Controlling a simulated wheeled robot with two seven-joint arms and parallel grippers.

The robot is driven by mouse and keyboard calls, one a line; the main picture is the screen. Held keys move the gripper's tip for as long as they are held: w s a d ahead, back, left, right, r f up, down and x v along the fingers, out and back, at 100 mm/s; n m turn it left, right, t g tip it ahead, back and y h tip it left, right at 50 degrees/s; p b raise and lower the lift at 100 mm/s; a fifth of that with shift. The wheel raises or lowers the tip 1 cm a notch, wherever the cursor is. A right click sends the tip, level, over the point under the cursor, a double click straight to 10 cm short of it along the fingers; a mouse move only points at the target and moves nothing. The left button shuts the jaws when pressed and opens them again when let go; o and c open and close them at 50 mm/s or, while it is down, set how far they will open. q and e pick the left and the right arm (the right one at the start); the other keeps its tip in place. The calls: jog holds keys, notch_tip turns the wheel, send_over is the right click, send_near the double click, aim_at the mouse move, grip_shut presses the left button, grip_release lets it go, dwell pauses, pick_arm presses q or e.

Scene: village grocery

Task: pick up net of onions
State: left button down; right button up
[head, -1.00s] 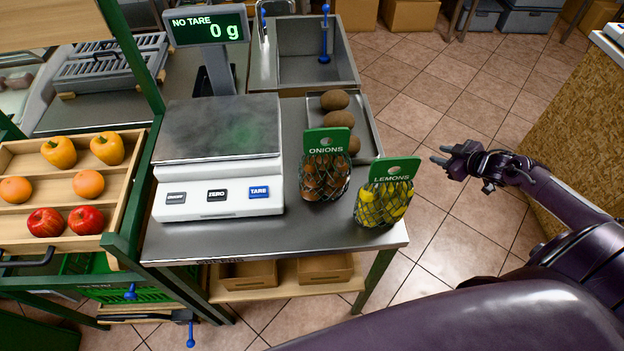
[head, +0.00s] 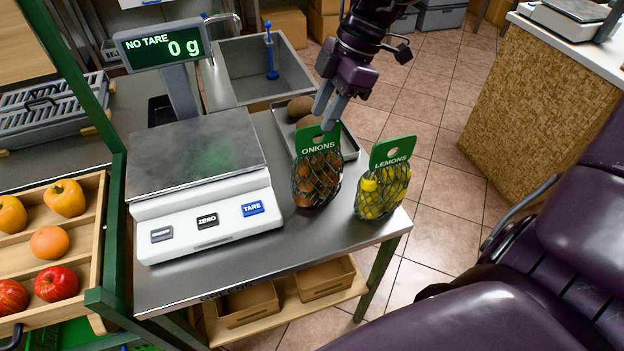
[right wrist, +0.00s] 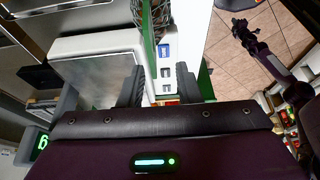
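The net of onions (head: 318,180) stands upright on the steel table, brown onions in dark mesh under a green ONIONS tag (head: 318,143) with a hole. My right gripper (head: 328,112) points down from above at the tag's top; its fingers look apart. In the right wrist view the two fingers (right wrist: 159,88) are spread, with the tag's green edge (right wrist: 148,38) and the net (right wrist: 158,12) beyond and between them. I cannot tell whether a finger touches the tag. My left gripper (right wrist: 240,28) appears small in the right wrist view, its fingers unclear.
A net of lemons (head: 383,192) stands close on the right. A scale (head: 205,215) reading 0 g is on the left. A tray (head: 348,148) with brown round produce lies behind.

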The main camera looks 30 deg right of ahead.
aim_at(317, 133)
jog(key=x, duration=0.2)
jog(key=p+x, duration=0.1)
jog(key=x, duration=0.1)
jog(key=d+x, duration=0.1)
jog(key=x, duration=0.1)
jog(key=shift+w+f, duration=0.25)
jog(key=shift+w, duration=0.1)
jog(key=shift+w+a+f+p, duration=0.1)
jog(key=shift+a+f+p, duration=0.15)
jog(key=shift+f, duration=0.25)
grip_shut()
jog(key=shift+r, duration=0.1)
dwell(0.5)
